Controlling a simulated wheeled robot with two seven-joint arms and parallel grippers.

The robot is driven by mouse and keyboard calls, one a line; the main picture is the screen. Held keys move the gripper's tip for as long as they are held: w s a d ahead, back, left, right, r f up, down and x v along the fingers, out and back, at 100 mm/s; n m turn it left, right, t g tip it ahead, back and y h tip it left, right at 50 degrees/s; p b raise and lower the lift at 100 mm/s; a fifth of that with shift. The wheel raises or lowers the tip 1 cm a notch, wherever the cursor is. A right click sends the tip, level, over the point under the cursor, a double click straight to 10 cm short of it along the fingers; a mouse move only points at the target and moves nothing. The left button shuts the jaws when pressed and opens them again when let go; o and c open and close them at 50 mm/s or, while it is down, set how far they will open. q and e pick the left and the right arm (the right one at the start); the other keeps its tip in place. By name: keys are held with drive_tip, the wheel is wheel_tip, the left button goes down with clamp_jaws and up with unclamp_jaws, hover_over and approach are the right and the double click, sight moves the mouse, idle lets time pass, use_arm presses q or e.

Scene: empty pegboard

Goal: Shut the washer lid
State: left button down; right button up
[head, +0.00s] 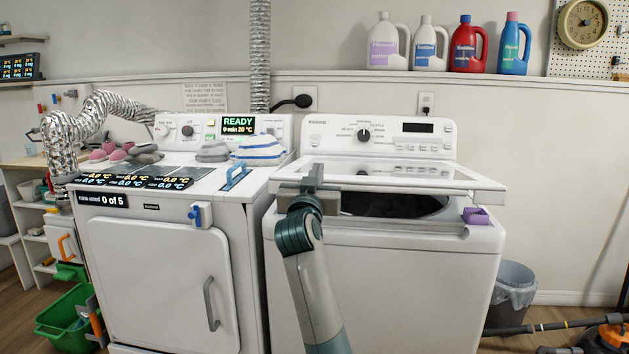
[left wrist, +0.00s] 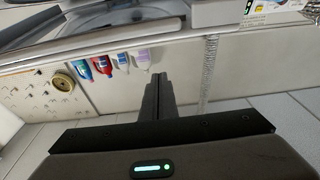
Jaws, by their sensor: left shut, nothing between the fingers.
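The white washer (head: 390,270) stands right of centre. Its lid (head: 440,181) is partly lowered, with its front edge raised above the top, and the dark drum opening (head: 390,206) shows beneath it. My left gripper (head: 316,172) is shut and empty at the left part of the lid, its fingers overlapping the lid's front edge in the head view; I cannot tell whether they touch it. The left wrist view, turned over, shows the closed fingers (left wrist: 158,80) and part of the washer at the top. My right gripper is in neither view.
A dryer (head: 160,270) stands close on the left with folded cloths (head: 258,148) on top. A purple block (head: 476,215) sits on the washer's front right corner. Several bottles (head: 465,45) line the shelf above. A grey bin (head: 514,290) stands at the right.

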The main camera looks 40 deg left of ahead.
use_arm(q)
drive_tip(key=shift+v, duration=2.15)
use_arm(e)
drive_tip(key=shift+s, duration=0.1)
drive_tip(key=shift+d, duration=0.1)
